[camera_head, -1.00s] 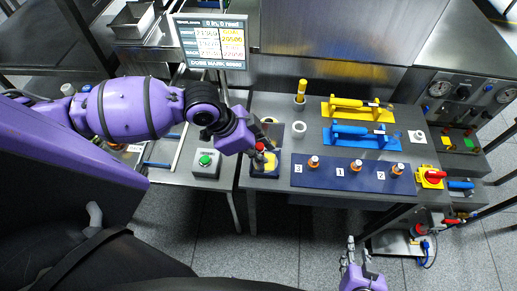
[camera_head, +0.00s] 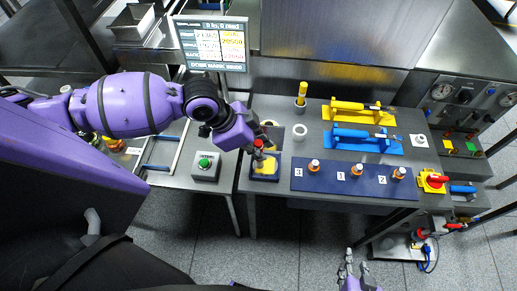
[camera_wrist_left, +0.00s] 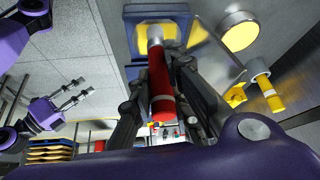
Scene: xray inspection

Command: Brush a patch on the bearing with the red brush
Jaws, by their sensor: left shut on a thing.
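My left gripper (camera_head: 256,146) is shut on the red brush (camera_wrist_left: 160,80), as the left wrist view shows. The brush's pale tip end is over a yellow pad in a dark blue tray (camera_head: 265,178); I cannot tell whether it touches. The brush shows only as a small red spot in the head view (camera_head: 258,143). A small pale ring (camera_head: 299,131) stands right of the tray; I cannot tell for sure whether it or another part is the bearing. My right gripper (camera_head: 355,262) is empty, with fingers apart, at the bottom edge of the head view.
A dark blue mat (camera_head: 325,183) with three orange-and-white pieces by number cards lies right of the tray. Behind it are a blue fixture (camera_head: 360,143), a yellow fixture (camera_head: 365,116) and an upright yellow-handled tool (camera_head: 301,92). A green-button box (camera_head: 205,166) stands left.

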